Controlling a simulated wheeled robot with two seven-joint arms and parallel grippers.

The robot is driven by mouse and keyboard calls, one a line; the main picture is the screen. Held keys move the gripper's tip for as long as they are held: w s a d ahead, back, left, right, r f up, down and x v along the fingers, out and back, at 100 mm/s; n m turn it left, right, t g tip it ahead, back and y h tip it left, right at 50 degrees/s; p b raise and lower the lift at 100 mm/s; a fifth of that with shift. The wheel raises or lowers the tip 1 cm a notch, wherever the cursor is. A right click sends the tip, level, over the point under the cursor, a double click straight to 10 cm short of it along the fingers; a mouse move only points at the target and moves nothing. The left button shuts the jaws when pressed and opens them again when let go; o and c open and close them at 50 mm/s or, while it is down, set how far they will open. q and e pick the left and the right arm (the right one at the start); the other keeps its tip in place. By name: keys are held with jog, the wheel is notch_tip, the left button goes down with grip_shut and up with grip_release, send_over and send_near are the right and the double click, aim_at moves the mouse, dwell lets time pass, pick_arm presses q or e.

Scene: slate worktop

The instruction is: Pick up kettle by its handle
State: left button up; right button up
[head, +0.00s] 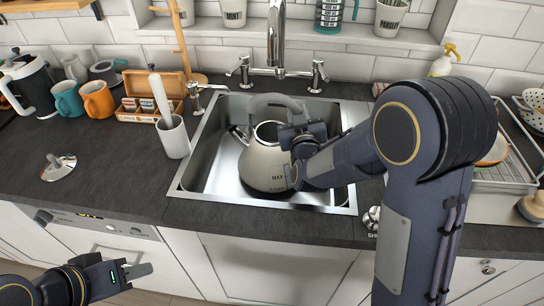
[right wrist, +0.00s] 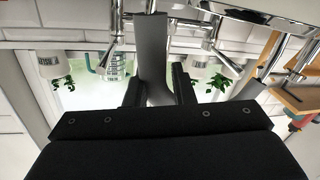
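The cream kettle (head: 262,166) stands in the sink (head: 210,165), its spout toward the left. Its grey handle (head: 272,100) arches over the top; it also rises through the middle of the right wrist view (right wrist: 151,50). My right gripper (head: 298,135) is at the right side of the handle. In the right wrist view, the handle lies between the two dark fingers of this gripper (right wrist: 158,90). I cannot tell whether both fingers press on it. My arm hides the kettle's right side. My left gripper (head: 137,271) is empty, low at the left in front of the cabinets; its finger gap is unclear.
The tap (head: 276,40) rises behind the kettle. A white cup with a utensil (head: 173,137) stands left of the sink, near orange (head: 97,101) and teal (head: 67,101) mugs. A dish rack (head: 512,170) is at the right. The worktop's front left is mostly clear.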

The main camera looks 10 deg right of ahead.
grip_shut()
jog(key=shift+r, duration=0.1)
dwell(0.8)
jog(key=shift+w+r, duration=0.1)
jog(key=shift+r, duration=0.05)
jog(key=shift+r, duration=0.1)
